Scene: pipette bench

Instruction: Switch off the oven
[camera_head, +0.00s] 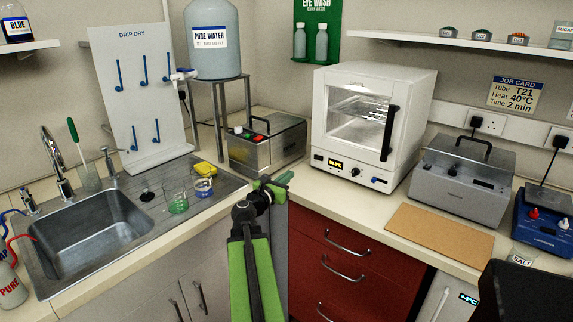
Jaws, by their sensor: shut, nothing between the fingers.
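The oven (364,122) is a white box with a glass door, standing on the bench at the back, right of centre. Its door is closed, with a black handle (389,133) on the right. The panel below the door has a lit yellow display (336,164), a small dark control to its left, a round knob (355,172) and a blue-and-white control (379,181) to the right. The writing on the display is too small to read. My gripper (277,186) has green fingers and is shut and empty, left of the oven and apart from it.
A metal bath with red and green switches (266,150) stands left of the oven, behind my gripper. A grey lidded bath (462,182) and a cork mat (440,231) are to the right. Beakers and a sink (95,235) are left. The bench before the oven is clear.

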